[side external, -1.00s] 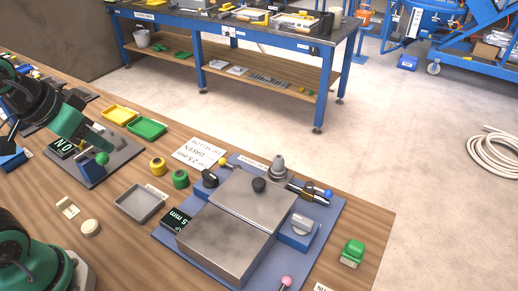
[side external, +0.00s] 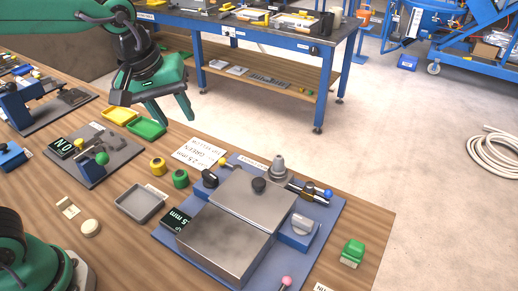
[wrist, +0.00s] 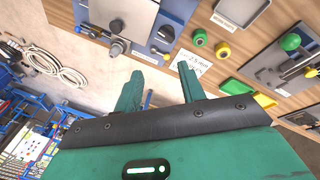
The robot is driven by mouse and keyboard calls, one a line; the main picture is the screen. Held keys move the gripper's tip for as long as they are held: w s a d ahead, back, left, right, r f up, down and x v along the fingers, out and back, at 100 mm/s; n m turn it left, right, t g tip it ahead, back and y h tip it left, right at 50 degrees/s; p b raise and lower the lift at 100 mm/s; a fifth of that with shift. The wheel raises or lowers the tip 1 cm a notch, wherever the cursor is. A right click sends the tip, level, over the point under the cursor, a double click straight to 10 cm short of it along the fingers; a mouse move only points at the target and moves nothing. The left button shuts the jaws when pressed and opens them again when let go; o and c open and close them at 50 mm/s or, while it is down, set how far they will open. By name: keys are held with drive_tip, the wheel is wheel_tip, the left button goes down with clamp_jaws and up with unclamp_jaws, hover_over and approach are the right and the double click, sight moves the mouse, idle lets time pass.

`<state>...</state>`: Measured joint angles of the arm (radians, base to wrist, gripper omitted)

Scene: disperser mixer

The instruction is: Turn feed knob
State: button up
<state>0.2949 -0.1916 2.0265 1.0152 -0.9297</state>
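The disperser mixer is a blue base plate (side external: 163,236) bearing a steel box (side external: 227,242). Which knob is the feed knob is not marked legibly. A black knob (side external: 210,178) is at the plate's left back corner; it also shows in the wrist view (wrist: 165,34). A round black knob (side external: 259,185) sits on the box top. A grey knob (side external: 303,223) is on a blue block at the right. My gripper (side external: 177,119) is open and empty, raised above the bench, left of and behind the mixer. Both separated fingers show in the wrist view (wrist: 160,72).
A green-topped piece (side external: 352,252) is at the right edge.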

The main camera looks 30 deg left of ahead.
drive_tip(key=w+d+f+n+g, duration=0.1)
drive_tip(key=w+d+f+n, duration=0.15)
drive_tip(key=d, duration=0.45)
drive_tip(key=w+d+f+n+g, duration=0.1)
drive_tip(key=w+d+f+n, duration=0.2)
drive_tip(key=d, duration=0.4)
drive_tip(key=n+g+y, duration=0.1)
drive_tip(key=n, duration=0.4)
hover_over(303, 220)
wheel_tip(303, 220, down, 7)
drive_tip(key=shift+f, duration=0.2)
drive_tip(key=shift+f, duration=0.1)
drive_tip(key=shift+f, duration=3.85)
clamp_jaws()
